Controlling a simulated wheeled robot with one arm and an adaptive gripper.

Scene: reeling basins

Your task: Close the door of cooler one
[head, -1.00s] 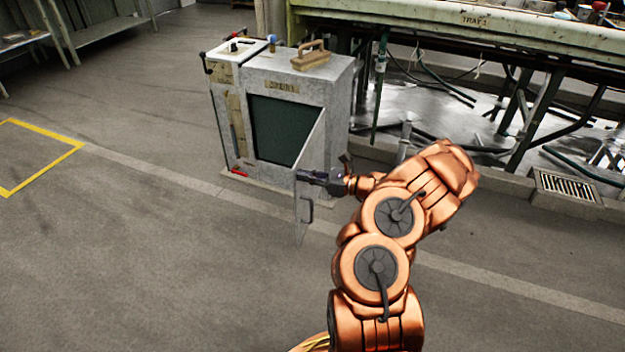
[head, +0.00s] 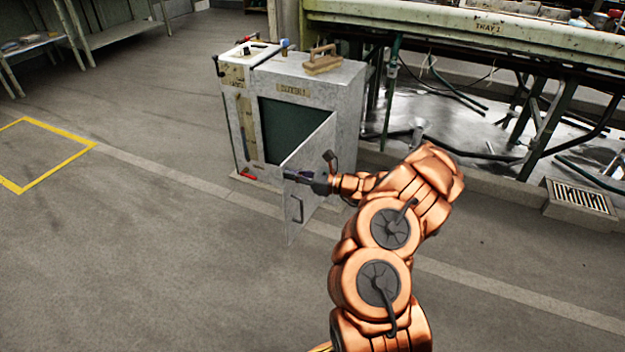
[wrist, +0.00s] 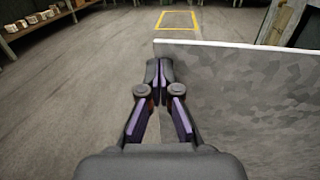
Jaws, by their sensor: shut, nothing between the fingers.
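Cooler one (head: 335,95) is a grey metal cabinet with a label on its front and a dark opening. Its door (head: 309,185) is hinged on the right and stands partly open, with a handle (head: 296,209) on its outer face. My gripper (head: 290,174) is shut and empty, at the door's face from the right. It looks close against the door, but I cannot tell if it touches. In the wrist view, my shut fingers (wrist: 158,75) are beside the left edge of the door panel (wrist: 245,100).
A wooden-handled brush (head: 322,62) lies on top of the cooler. A long green tray bench (head: 480,25) with pipes below stands behind on the right. A floor drain (head: 581,197) is at the right. Open floor lies to the left, with a yellow marked square (head: 45,150).

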